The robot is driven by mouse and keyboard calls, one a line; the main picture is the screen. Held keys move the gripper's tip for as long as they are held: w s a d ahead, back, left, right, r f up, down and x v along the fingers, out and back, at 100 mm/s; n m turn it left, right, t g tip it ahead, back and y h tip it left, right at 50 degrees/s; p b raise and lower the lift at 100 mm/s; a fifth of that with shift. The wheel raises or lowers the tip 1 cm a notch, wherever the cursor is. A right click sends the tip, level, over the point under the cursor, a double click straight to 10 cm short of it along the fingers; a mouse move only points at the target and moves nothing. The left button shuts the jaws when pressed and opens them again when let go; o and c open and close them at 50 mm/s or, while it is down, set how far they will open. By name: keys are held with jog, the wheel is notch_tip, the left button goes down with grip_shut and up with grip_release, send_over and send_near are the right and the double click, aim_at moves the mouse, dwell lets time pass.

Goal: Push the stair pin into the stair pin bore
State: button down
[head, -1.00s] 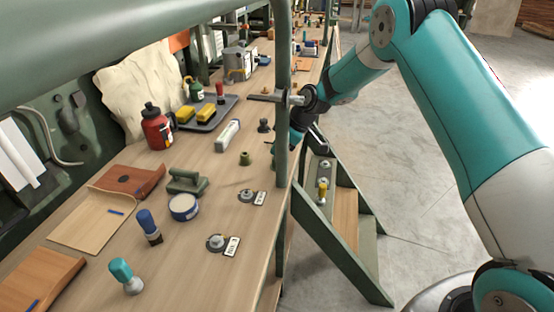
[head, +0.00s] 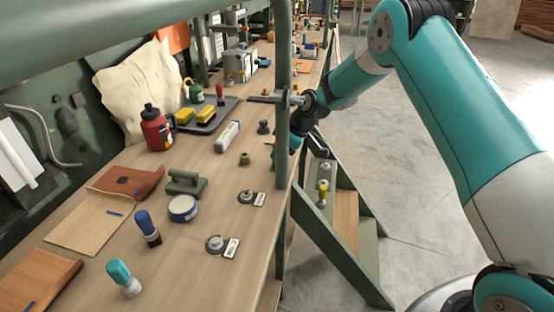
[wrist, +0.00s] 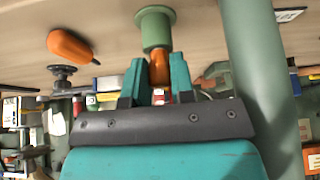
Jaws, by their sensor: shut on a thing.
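In the wrist view my gripper (wrist: 159,62) has its two teal fingers closed on an orange piece (wrist: 160,70). Its lower part is hidden between the fingers; I cannot tell if it is the stair pin. A green flanged cylinder (wrist: 155,32) lies in line with the fingertips, and I cannot tell whether the orange piece touches it. A like green piece (head: 245,159) stands on the bench in the head view. No bore can be made out clearly.
A green frame post (head: 283,90) stands close to my gripper and partly hides it; it also shows in the wrist view (wrist: 258,75). A dark knob (head: 263,127), a grey tray (head: 222,112) and a red bottle (head: 156,128) stand on the bench. Floor right of the stairs is clear.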

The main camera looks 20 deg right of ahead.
jog(key=shift+f, duration=0.1)
jog(key=c, duration=0.9)
grip_release()
jog(key=v, duration=1.7)
jog(key=s+d+f+m+h, duration=0.1)
jog(key=s+m+h, duration=0.4)
jog(key=s+m, duration=1.3)
jog(key=s+a+r+n+g+y+p, duration=0.1)
jog(key=s+a+r+n+p, duration=0.2)
jog(key=s+r, duration=0.3)
jog(key=s+a+r+n+y+p, duration=0.1)
jog(key=s+a+r+n+p, duration=0.3)
jog(key=s+a+r+n, duration=0.1)
jog(key=s+a+r+n+g+y+p, duration=0.1)
jog(key=s+a+r+n+p, duration=0.2)
jog(key=s+a+r, duration=0.3)
jog(key=shift+s+r+n+g+y, duration=0.3)
jog(key=shift+s+r+n+y, duration=0.1)
jog(key=shift+s+n, duration=0.2)
